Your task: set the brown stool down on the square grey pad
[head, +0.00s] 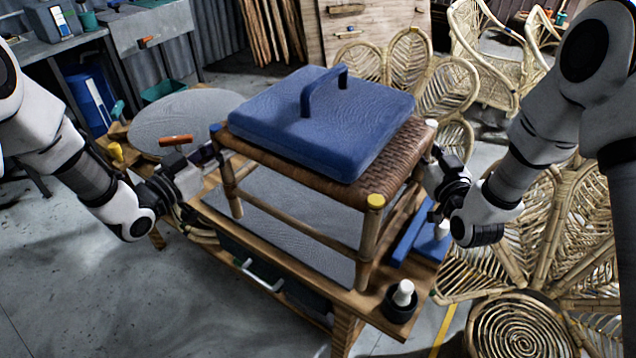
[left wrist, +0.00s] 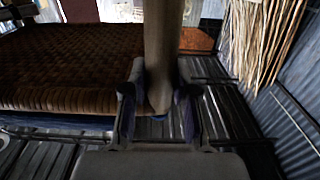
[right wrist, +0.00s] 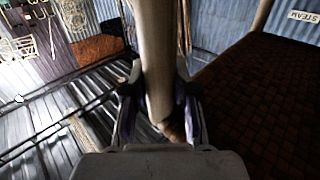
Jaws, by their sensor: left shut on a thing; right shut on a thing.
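The brown stool (head: 300,190) has a woven seat and wooden legs, and it stands upright in the head view. The square grey pad (head: 290,235) lies on the wooden table beneath it, partly hidden by the stool. The front leg's foot is near the pad's front corner; I cannot tell whether the feet touch. My left gripper (head: 212,160) is shut on a stool leg at the left, and that leg (left wrist: 161,50) fills the left wrist view's middle. My right gripper (head: 436,166) is shut on a leg at the right, which shows in the right wrist view (right wrist: 156,60).
A blue cushion-like block with a handle (head: 320,115) lies on the seat. A round grey pad (head: 180,118) and an orange-handled tool (head: 176,140) are left of the stool. A dark cup-like holder (head: 401,300) stands at the table's front right. Rattan chairs (head: 535,215) crowd the right.

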